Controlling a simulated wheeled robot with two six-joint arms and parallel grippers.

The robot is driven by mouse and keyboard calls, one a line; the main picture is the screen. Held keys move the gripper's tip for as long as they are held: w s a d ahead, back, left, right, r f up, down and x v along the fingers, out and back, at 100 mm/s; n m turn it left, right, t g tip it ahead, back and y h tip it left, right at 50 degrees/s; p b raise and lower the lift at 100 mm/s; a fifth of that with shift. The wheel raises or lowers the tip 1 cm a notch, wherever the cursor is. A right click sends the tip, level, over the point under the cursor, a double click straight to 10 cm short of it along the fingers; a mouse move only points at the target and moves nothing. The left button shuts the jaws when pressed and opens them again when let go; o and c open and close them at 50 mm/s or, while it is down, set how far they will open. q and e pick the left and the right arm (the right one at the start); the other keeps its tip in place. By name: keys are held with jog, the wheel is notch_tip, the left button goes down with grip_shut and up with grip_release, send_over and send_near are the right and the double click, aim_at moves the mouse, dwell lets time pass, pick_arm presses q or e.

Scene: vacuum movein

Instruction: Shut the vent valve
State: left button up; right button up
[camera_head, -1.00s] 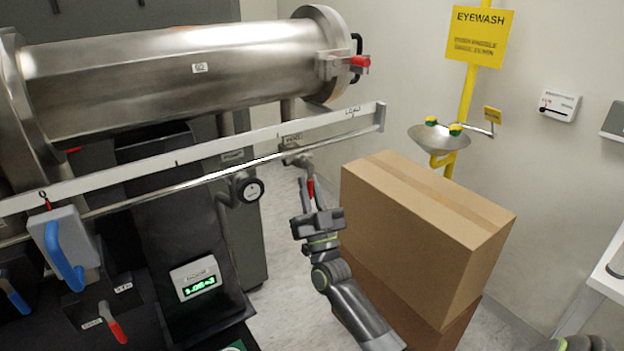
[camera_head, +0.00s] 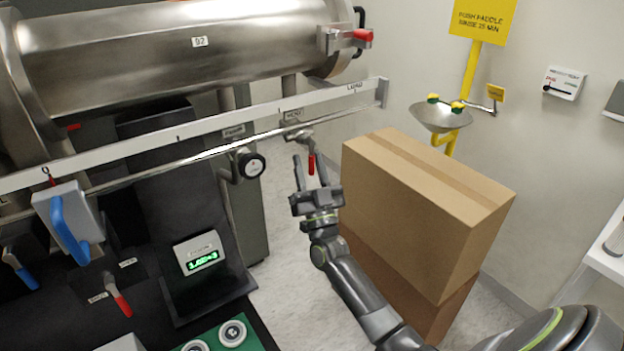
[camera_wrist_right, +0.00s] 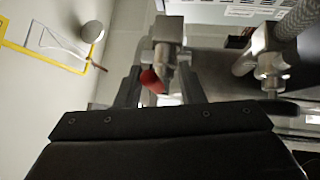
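The vent valve (camera_head: 299,134) sits under the rail, below a small label that seems to read VENT. Its red-tipped handle (camera_head: 311,164) hangs down. My right gripper (camera_head: 309,162) is open and points up at it from below, with the handle between its two fingers in the head view. In the right wrist view, the red handle tip (camera_wrist_right: 152,81) lies between the spread fingers (camera_wrist_right: 163,82), nearer the left one. A gap shows on the right side; contact on the left cannot be told. My left gripper is not in view.
Stacked cardboard boxes (camera_head: 425,205) stand close to the right of my right arm. A round black-and-white gauge (camera_head: 250,165) is to the left of the handle. The long rail (camera_head: 200,145) and steel chamber (camera_head: 180,60) are above. An eyewash basin (camera_head: 440,117) is behind the boxes.

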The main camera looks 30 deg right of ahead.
jog(key=b+v, duration=0.7)
jog(key=v, duration=1)
jog(key=shift+s+a, duration=0.15)
notch_tip(320, 180, down, 19)
jog(key=w+n+g+y, duration=0.2)
jog(key=n+g+y, duration=0.1)
jog(key=g, duration=0.3)
jog(key=s+f+g+y, duration=0.1)
jog(key=s+f+g, duration=0.2)
jog(key=f, duration=0.6)
jog(key=s+f+g, duration=0.2)
jog(key=s+f, duration=0.1)
jog(key=f, duration=0.6)
jog(key=s+d+f+g, duration=0.1)
jog(key=s+f+g, duration=0.7)
jog(key=s+f, duration=1)
jog(key=s+f+g, duration=0.3)
jog(key=s, duration=0.6)
jog(key=s+f+g, duration=0.3)
jog(key=s+f, duration=0.1)
jog(key=s, duration=0.6)
jog(key=shift+d+y, duration=0.2)
jog(key=shift+y, duration=0.1)
